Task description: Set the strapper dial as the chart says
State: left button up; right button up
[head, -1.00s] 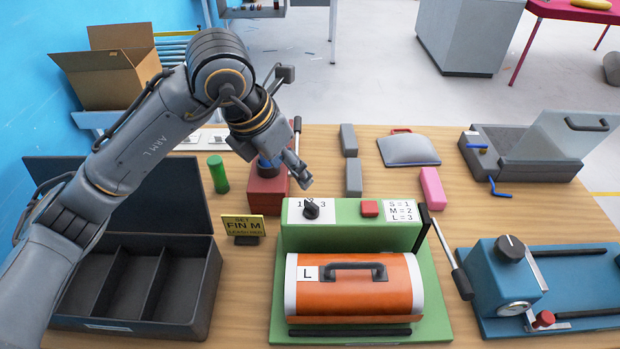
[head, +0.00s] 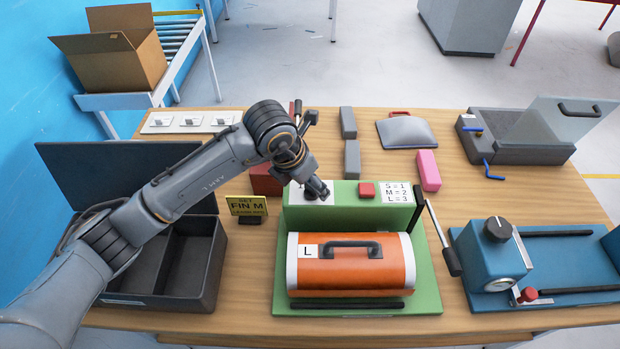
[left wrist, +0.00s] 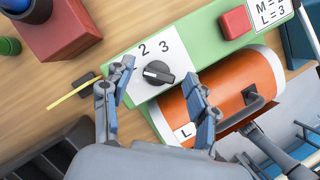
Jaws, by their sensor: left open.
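The strapper (head: 345,218) is a green unit with a white dial plate. Its black dial (left wrist: 158,72) shows in the left wrist view beside the numbers 2 and 3; the spot for 1 is hidden by a finger. In the head view my gripper mostly covers the dial. The chart (head: 395,194) reads S=1, M=2, L=3. An orange roll-shaped case (head: 350,275) with a handle and an L label (head: 308,251) lies on the strapper's front. My left gripper (left wrist: 159,82) is open, its fingers on either side of the dial; contact cannot be told. My right gripper is not in view.
A yellow sign (head: 246,206) reading "FIN M" stands left of the strapper. A red button (head: 367,189) sits right of the dial plate. A black lever (head: 437,230) and a blue device (head: 490,255) stand to the right. An open dark box (head: 200,270) lies left.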

pick_arm(q)
jog(key=shift+w+f, duration=0.1)
jog(key=c, duration=1.1)
jog(key=shift+f+m+b, duration=0.1)
jog(key=shift+m+b, duration=0.2)
jog(key=shift+b, duration=0.4)
jog(key=shift+c, duration=0.2)
jog(key=m+g+b, duration=0.1)
jog(key=m+b, duration=0.3)
jog(key=b, duration=0.1)
jog(key=m+g+h+b, duration=0.1)
jog(key=m+g+b, duration=0.1)
jog(key=m+b, duration=0.2)
jog(key=shift+w+f+b, duration=0.1)
jog(key=shift+w+b, duration=0.05)
jog(key=shift+b, duration=0.65)
jog(key=shift+m+g+b, duration=0.4)
jog(key=shift+m+b, duration=0.25)
jog(key=shift+m, duration=0.35)
jog(key=m+g+b, duration=0.1)
jog(key=m, duration=0.1)
jog(key=shift+w+m, duration=0.1)
jog(key=shift+m, duration=0.3)
jog(key=shift+r+m+g+y+b, duration=0.15)
jog(key=shift+m+g+y+b, duration=0.2)
jog(key=shift+m, duration=0.8)
jog(key=shift+r+m+g+y+b, duration=0.15)
jog(key=shift+m+g+b, duration=0.25)
jog(key=shift+m, duration=0.75)
jog(key=shift+f, duration=0.1)
